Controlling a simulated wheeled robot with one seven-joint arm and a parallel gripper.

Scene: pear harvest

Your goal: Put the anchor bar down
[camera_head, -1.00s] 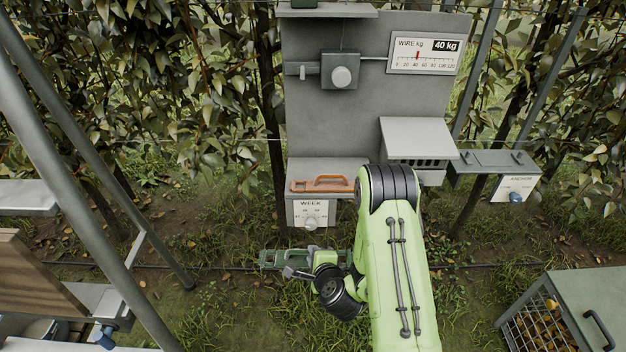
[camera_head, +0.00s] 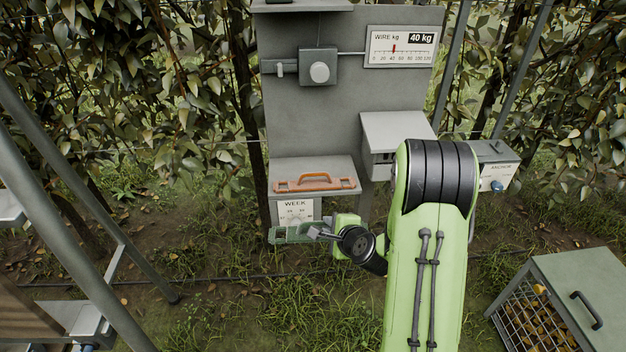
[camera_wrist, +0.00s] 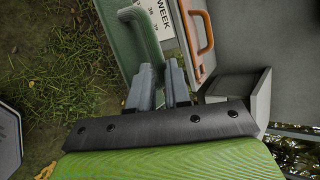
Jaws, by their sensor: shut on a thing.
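The green anchor bar (camera_head: 288,236), a flat bar with a raised handle, is held in my gripper (camera_head: 324,233). In the wrist view, my gripper's grey fingers (camera_wrist: 160,88) are shut on the bar's green handle (camera_wrist: 146,38). The bar is in the air in front of the WEEK dial box (camera_head: 284,208) and hides its lower part. A similar orange bar (camera_head: 316,183) lies on the shelf above that box, its handle upright. The orange bar also shows in the wrist view (camera_wrist: 198,32), just beyond the green one.
A grey panel (camera_head: 350,100) with a wire gauge (camera_head: 402,47) stands behind the shelf. A hooded box (camera_head: 395,130) is right of the shelf, and the ANCHOR box (camera_head: 492,172) is partly behind my arm. A wire-sided crate (camera_head: 590,283) stands lower right. Metal posts cross the left.

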